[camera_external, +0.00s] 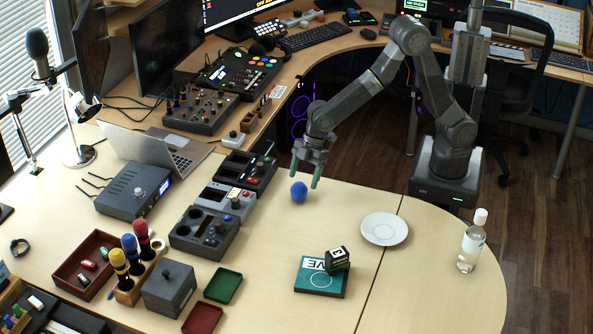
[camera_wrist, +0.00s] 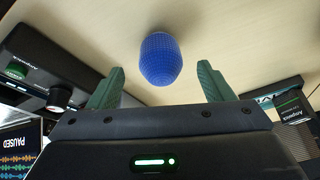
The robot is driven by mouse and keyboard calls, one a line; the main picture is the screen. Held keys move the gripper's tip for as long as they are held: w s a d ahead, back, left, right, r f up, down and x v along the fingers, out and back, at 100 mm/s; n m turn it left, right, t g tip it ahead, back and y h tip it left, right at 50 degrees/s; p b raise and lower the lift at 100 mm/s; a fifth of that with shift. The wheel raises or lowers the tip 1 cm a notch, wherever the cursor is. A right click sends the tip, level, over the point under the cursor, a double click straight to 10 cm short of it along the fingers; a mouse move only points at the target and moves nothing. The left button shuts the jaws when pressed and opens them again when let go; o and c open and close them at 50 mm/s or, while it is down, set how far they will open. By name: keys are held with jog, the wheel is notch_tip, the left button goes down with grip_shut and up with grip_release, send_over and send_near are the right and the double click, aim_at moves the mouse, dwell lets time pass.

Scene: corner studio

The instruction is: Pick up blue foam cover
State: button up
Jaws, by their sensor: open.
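The blue foam cover (camera_external: 299,191) is a small rounded blue piece on the light wooden table. In the wrist view the blue foam cover (camera_wrist: 160,60) shows a meshed surface and sits ahead of the fingertips, centred between them. My gripper (camera_external: 306,177) points down close to it, with its green fingers apart. In the wrist view my gripper (camera_wrist: 162,78) is open and empty, with one green finger on each side. I cannot tell the exact height of the fingertips above the table.
A white plate (camera_external: 385,229) lies to the right. A teal box (camera_external: 321,277) with a small black block (camera_external: 337,259) on it is in front. Grey and black control units (camera_external: 205,232) stand to the left. A bottle (camera_external: 470,247) stands at the right edge. The table around the cover is clear.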

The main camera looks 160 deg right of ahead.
aim_at(300, 190)
jog(key=shift+x, duration=2.8)
jog(key=shift+s, duration=0.1)
jog(key=shift+c, duration=0.4)
jog(key=c, duration=1)
